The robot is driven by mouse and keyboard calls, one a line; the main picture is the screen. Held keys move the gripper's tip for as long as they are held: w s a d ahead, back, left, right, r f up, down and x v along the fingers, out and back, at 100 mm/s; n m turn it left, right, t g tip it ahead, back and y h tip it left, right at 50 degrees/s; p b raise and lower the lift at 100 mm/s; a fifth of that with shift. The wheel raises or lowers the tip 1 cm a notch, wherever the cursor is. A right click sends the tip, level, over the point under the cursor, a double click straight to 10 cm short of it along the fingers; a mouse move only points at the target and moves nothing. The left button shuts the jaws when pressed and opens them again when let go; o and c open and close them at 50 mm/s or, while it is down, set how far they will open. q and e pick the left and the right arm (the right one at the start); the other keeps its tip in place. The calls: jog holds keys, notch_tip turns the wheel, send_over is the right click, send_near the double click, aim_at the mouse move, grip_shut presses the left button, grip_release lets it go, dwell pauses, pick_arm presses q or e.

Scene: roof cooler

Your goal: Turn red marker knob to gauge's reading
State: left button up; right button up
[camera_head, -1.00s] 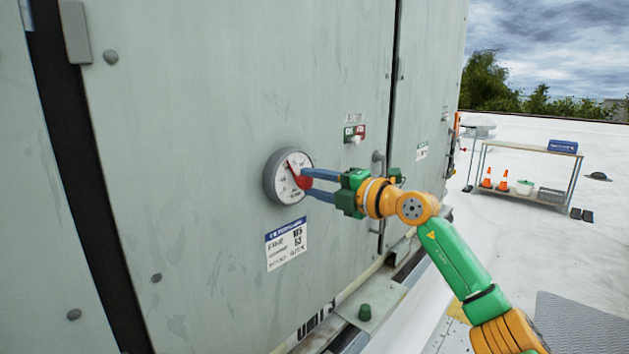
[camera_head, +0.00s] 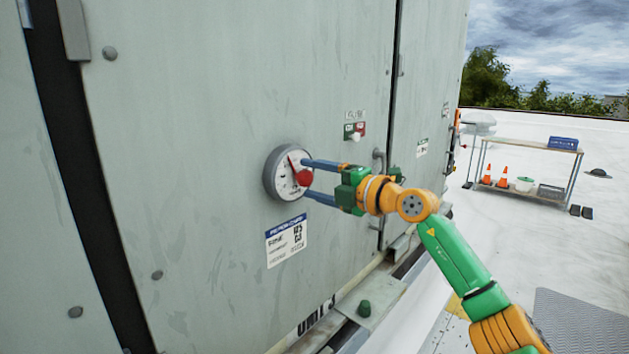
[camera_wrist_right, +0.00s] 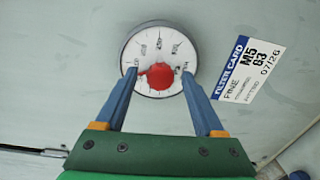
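The round gauge (camera_head: 273,181) has a white dial and grey rim and is mounted on the grey-green cabinet wall. The red knob (camera_head: 304,178) stands at the dial's front. A thin red line (camera_head: 292,163) runs up and left from it; I cannot tell whether it is needle or marker. My right gripper (camera_head: 306,180) is open with one blue finger on each side of the knob. In the right wrist view the knob (camera_wrist_right: 161,76) sits between the fingertips (camera_wrist_right: 159,78) with gaps on both sides. The dial figures are too small to read. My left gripper is out of view.
A filter card (camera_head: 286,241) is on the wall below the gauge. A small red and green switch plate (camera_head: 354,132) and a door handle (camera_head: 378,163) are to the right. A shelf (camera_head: 528,147) with cones stands far off on the white roof.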

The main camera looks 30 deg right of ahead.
jog(key=shift+s+d+f+b, duration=0.1)
jog(key=shift+s+f+b, duration=0.15)
jog(key=shift+b, duration=0.1)
jog(key=b+v, duration=0.3)
jog(key=v, duration=0.3)
jog(key=shift+s+r, duration=0.25)
